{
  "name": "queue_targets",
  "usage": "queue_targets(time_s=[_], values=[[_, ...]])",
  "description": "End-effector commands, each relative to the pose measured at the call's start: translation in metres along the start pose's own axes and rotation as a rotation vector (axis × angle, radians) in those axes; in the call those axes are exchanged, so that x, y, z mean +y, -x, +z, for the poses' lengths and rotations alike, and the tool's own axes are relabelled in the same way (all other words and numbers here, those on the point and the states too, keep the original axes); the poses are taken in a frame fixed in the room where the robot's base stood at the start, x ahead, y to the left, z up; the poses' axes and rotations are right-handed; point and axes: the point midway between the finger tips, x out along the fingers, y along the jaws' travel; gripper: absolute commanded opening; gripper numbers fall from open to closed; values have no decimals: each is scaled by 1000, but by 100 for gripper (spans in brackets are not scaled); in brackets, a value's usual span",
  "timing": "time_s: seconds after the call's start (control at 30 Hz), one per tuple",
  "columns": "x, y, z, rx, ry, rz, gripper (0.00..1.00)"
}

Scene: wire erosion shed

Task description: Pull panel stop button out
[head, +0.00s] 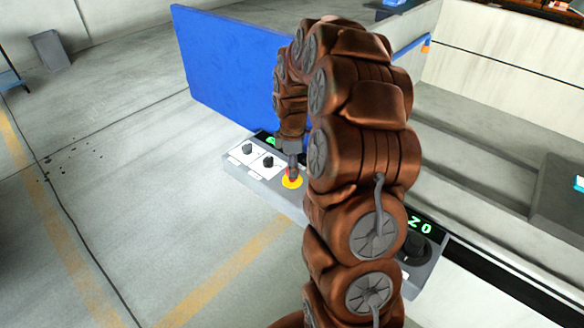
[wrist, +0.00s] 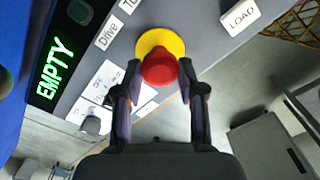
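The stop button is a red mushroom knob (wrist: 159,69) on a yellow round base (wrist: 152,42), set in the grey control panel (wrist: 205,45). In the head view its yellow base (head: 293,183) shows, with the red knob mostly hidden by my gripper (head: 291,170). In the wrist view my gripper (wrist: 159,78) has one finger on each side of the red knob. The fingers are apart, with narrow gaps seeming to show between them and the knob. I cannot tell for sure whether either fingertip touches it.
Small black knobs on white plates (head: 257,156) sit left of the button. A green EMPTY display (wrist: 54,68) and a LOAD key (wrist: 240,16) flank it. A blue board (head: 225,70) stands behind the panel. My arm covers the panel's middle.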

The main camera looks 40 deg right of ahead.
Motion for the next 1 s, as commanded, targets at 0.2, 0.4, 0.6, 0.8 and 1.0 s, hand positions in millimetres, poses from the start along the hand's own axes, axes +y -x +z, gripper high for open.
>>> queue_targets(time_s=[0.2, 0.4, 0.6, 0.8, 1.0], values=[[1, 3, 0, 0, 0, 5, 61], [1, 2, 0, 0, 0, 4, 66], [1, 5, 0, 0, 0, 5, 66], [1, 28, -1, 1, 1, 6, 66], [2, 68, -1, 1, 0, 12, 66]])
